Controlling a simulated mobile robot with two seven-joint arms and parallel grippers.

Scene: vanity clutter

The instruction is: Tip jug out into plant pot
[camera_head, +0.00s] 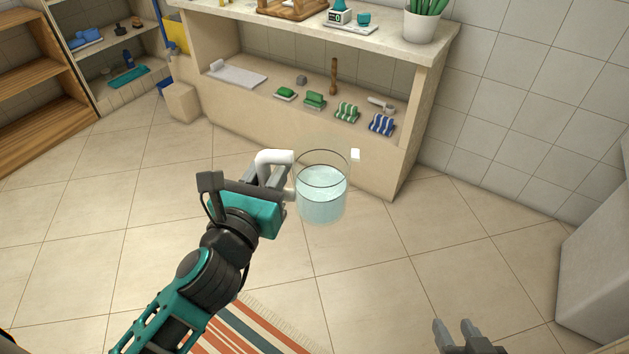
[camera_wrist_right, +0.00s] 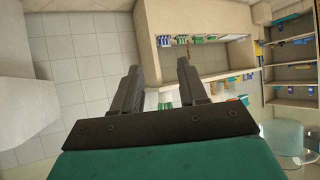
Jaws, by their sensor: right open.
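The clear glass jug (camera_head: 322,190) holds pale blue water and is roughly upright in mid-air, in front of the shelf unit. Its white handle (camera_head: 275,158) is on the left side. My left gripper (camera_head: 284,180) is shut on the handle; its fingertips are partly hidden. The jug also shows in the right wrist view (camera_wrist_right: 287,138), at the lower right. The plant pot (camera_head: 424,26) is white with a green plant and stands on the countertop at the top right. My right gripper (camera_head: 470,335) is open and empty at the bottom edge, well below the pot; its fingers show in the right wrist view (camera_wrist_right: 160,80).
The countertop (camera_head: 440,50) also bears a wooden rack (camera_head: 292,8) and a small tray (camera_head: 350,24) with teal items. Folded towels (camera_head: 347,112) lie on the shelf below. A striped rug (camera_head: 255,325) lies on open tiled floor. A pale block (camera_head: 600,250) stands at right.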

